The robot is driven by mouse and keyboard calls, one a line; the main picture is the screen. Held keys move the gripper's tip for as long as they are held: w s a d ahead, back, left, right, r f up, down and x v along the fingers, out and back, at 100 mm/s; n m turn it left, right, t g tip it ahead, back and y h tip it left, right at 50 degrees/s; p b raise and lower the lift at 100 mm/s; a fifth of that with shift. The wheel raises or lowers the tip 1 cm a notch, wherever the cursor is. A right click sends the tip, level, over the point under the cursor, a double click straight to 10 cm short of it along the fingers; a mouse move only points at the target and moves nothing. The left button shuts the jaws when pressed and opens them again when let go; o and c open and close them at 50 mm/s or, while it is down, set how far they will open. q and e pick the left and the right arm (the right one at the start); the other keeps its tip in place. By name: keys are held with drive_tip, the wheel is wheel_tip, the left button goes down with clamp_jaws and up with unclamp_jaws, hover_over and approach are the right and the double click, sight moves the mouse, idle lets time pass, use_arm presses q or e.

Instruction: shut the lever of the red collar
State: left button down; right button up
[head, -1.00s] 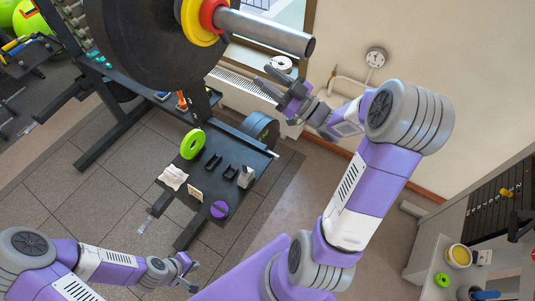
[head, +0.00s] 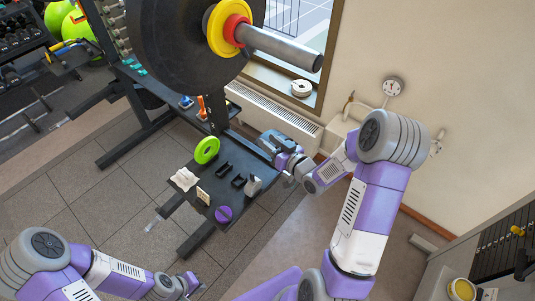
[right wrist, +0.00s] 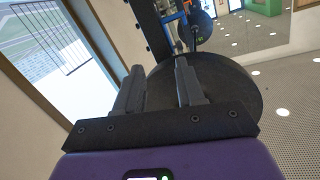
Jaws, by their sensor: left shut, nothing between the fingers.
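The red collar (head: 236,29) sits on the grey bar sleeve (head: 285,48), against a yellow disc (head: 214,32) and a large black plate (head: 165,50). My right gripper (head: 270,143) is below the sleeve, well apart from the collar, by the right edge of the dark tray. In the right wrist view its two fingers (right wrist: 158,85) stand apart with nothing between them, and a black disc (right wrist: 222,95) lies beyond. My left gripper (head: 192,284) is shut and empty, low at the bottom of the head view.
The dark tray (head: 222,172) carries a green ring (head: 206,150), black clips, a white cloth (head: 184,179) and a purple disc (head: 223,214). A radiator (head: 275,112) and window are behind. Free air surrounds the sleeve's outer end.

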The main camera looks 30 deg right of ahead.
drive_tip(key=shift+m+g, duration=0.4)
drive_tip(key=shift+g, duration=0.3)
drive_tip(key=f, duration=0.1)
drive_tip(key=a+f, duration=0.1)
drive_tip(key=f, duration=0.2)
drive_tip(key=shift+s+a, duration=0.15)
drive_tip(key=shift+a, duration=0.2)
